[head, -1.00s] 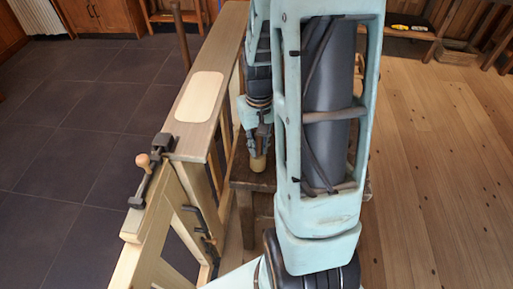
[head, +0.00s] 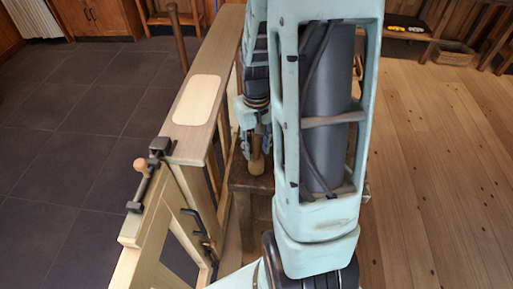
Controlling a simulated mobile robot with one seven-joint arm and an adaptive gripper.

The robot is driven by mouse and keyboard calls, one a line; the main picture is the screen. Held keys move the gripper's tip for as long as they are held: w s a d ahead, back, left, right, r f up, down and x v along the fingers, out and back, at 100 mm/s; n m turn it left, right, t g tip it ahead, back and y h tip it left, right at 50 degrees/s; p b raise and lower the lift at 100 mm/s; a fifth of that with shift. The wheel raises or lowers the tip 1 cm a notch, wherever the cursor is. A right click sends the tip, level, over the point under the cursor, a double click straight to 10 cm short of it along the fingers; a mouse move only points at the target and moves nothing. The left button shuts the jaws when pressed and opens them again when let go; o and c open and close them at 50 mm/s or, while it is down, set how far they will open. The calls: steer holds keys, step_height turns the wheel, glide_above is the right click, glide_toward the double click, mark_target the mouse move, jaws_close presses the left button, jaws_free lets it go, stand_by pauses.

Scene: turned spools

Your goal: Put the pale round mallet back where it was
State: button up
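A round wooden piece (head: 257,163), which looks like the pale mallet, stands about upright at the back of a dark wooden bench (head: 240,184). It seems to rest on the bench top, though its contact is hard to make out. My gripper (head: 257,146) points down over it. The blue-grey fingers are spread, one on each side of the piece, and look apart from it. My arm hides the right part of the bench.
A long pale wooden frame (head: 218,70) with a cream rectangle (head: 197,99) on top runs close along the left of my gripper. A dark clamp-like fitting with a round knob (head: 140,165) sits at its near end. Open floor (head: 430,190) lies right.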

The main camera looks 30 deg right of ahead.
step_height(320, 180, up, 11)
steer(key=shift+r+p, duration=0.15)
steer(key=shift+p, duration=0.4)
